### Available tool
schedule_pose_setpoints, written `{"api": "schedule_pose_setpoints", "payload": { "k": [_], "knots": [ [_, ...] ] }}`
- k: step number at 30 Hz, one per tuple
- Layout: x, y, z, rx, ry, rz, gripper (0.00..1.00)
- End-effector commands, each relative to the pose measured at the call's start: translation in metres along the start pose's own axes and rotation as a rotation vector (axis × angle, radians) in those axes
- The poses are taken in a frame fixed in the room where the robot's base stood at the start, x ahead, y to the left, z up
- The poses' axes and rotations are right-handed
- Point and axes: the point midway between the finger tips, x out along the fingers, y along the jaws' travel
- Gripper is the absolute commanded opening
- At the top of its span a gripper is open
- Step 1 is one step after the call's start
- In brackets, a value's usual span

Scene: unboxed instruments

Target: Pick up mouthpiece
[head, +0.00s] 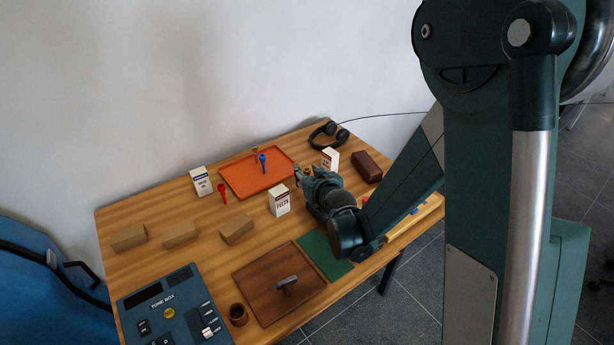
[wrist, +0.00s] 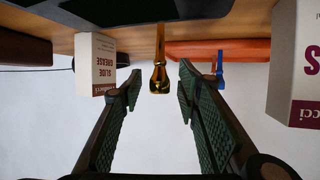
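A gold mouthpiece (wrist: 159,75) shows in the wrist view, where the scene appears upside down. It stands upright, wide cup end up and narrow end toward the table. My gripper (wrist: 160,78) is open, with one finger on each side of the mouthpiece and visible gaps to both. Whether it is fully between the tips or just beyond them I cannot tell. In the head view my gripper (head: 303,174) is low over the table, between two white boxes; I cannot make out the gold mouthpiece beside it there.
The FELTS box (head: 279,201) and the slide grease box (head: 330,159) flank my gripper closely. An orange tray (head: 235,179) behind holds a blue mouthpiece-shaped piece (head: 263,163); a red one (head: 222,191) is left. Headphones (head: 328,135) and a brown case (head: 367,167) are at right.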

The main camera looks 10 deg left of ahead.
Motion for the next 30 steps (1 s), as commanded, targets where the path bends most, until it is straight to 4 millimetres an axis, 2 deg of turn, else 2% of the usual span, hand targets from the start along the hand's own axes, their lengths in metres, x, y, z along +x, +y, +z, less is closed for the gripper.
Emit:
{"api": "schedule_pose_setpoints", "payload": {
  "k": [11,18,30],
  "knots": [
    [-0.0002,0.0001,0.0000,0.000,0.000,0.000,0.33],
    [-0.0003,0.0001,0.0001,0.000,0.000,0.000,0.02],
    [-0.0012,0.0001,-0.0023,0.000,0.000,0.000,0.02]
  ]
}}
